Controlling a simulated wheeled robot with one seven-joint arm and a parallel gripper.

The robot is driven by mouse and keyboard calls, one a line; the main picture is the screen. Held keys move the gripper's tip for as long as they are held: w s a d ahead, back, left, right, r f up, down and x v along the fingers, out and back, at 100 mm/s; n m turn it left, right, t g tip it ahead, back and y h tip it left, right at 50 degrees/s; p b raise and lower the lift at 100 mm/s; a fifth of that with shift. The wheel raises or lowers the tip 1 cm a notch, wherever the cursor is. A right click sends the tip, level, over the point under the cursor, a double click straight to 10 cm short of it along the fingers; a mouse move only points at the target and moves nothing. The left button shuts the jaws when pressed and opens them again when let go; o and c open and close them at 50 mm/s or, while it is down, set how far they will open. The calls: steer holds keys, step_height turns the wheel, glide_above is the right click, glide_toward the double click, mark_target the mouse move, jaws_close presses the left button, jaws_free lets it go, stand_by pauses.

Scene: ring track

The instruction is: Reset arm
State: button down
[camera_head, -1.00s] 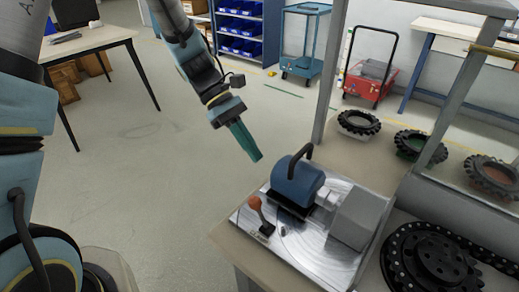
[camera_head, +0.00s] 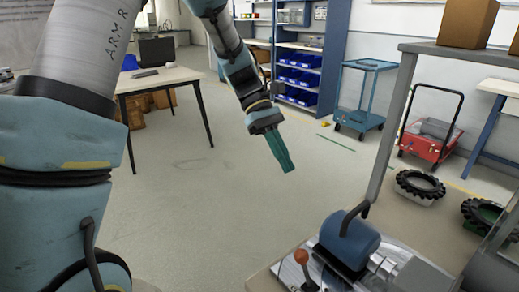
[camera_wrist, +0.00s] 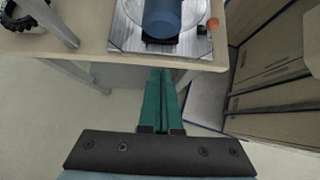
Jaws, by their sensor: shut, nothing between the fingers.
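My gripper (camera_head: 288,168) hangs at the end of my arm in the head view, green fingers shut and empty, pointing down over open floor. It is left of and above the workbench corner in the picture, apart from everything. In the wrist view my gripper (camera_wrist: 162,72) shows its two green fingers together, pointing toward the bench edge. The blue cylindrical machine part (camera_head: 349,240) with a dark curved handle sits on a metal plate (camera_wrist: 128,38) on the bench.
The workbench (camera_wrist: 92,40) carries an orange-knobbed lever (camera_head: 302,257) and black toothed rings (camera_head: 420,186). A metal frame post (camera_head: 392,125) rises from the bench. A red cart (camera_head: 430,141), a blue trolley (camera_head: 360,110) and a table (camera_head: 160,79) stand farther back. The middle floor is clear.

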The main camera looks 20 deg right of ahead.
steer(key=w+a+f+m+t, duration=0.1)
steer(key=w+a+t, duration=0.1)
steer(key=a, duration=0.9)
steer(key=w+a+f+m+t+y, duration=0.1)
steer(key=a+t, duration=0.3)
steer(key=a, duration=0.7)
steer(key=w+a+f+m+t+y, duration=0.1)
steer(key=w+a+m+t, duration=0.1)
steer(key=a, duration=0.9)
steer(key=shift+w+t, duration=0.9)
steer(key=shift+t, duration=0.2)
steer(key=shift+f, duration=0.1)
